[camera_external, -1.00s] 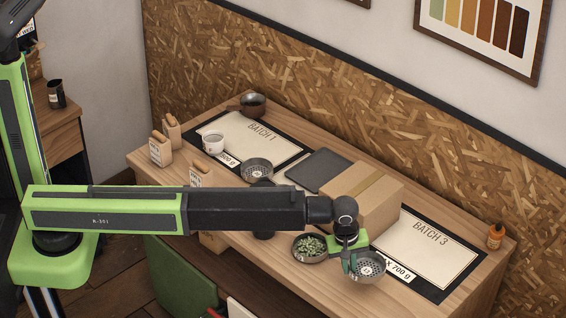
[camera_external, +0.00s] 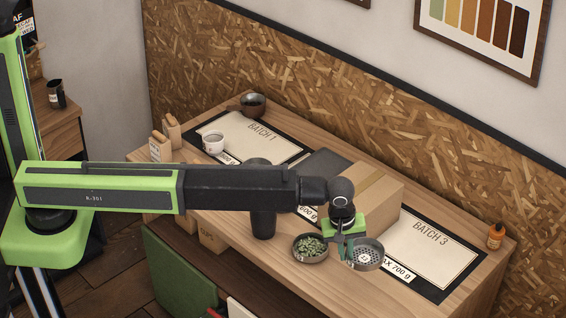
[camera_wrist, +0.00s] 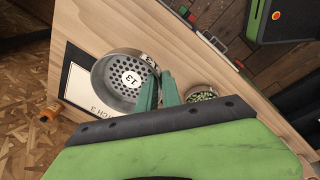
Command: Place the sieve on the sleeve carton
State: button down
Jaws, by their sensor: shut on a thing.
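A round metal sieve (camera_external: 367,255) with a perforated base hangs in my gripper (camera_external: 348,250), held by its rim above the table's front part. In the wrist view the sieve (camera_wrist: 122,62) shows the number 13, and the green fingers (camera_wrist: 160,88) are closed on its rim. A brown cardboard box (camera_external: 385,196), which looks like the sleeve carton, stands on the table behind my gripper. My arm hides part of its left side. The sieve is apart from the box, in front of it and lower in the picture.
A bowl of green beans (camera_external: 310,249) stands just left of the sieve. A dark cylinder (camera_external: 264,222) stands beyond my arm. The Batch 3 card (camera_external: 430,245) lies right of the box, with an orange bottle (camera_external: 495,236) farther right. A white cup (camera_external: 213,142) is at the left.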

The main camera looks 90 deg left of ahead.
jog(key=a+r+n+p, duration=0.2)
jog(key=a+r+p, duration=0.9)
jog(key=a, duration=0.7)
jog(key=a+f+b, duration=0.2)
jog(key=a, duration=0.1)
jog(key=w+a+f+b, duration=0.1)
jog(key=a+f+b, duration=0.1)
jog(key=a+b, duration=0.1)
jog(key=w+a+f+b, duration=0.1)
jog(key=a+f+b, duration=0.1)
jog(key=a+b, duration=0.1)
jog(key=shift+a+f, duration=0.15)
jog(key=shift+a, duration=0.9)
notch_tip(320, 180, down, 4)
jog(key=b, duration=0.4)
jog(key=shift+f, duration=0.2)
jog(key=shift+r, duration=0.3)
jog(key=shift+f, duration=0.25)
jog(key=c, duration=1.5)
grip_release()
jog(key=shift+c, duration=0.2)
jog(key=shift+r, duration=0.15)
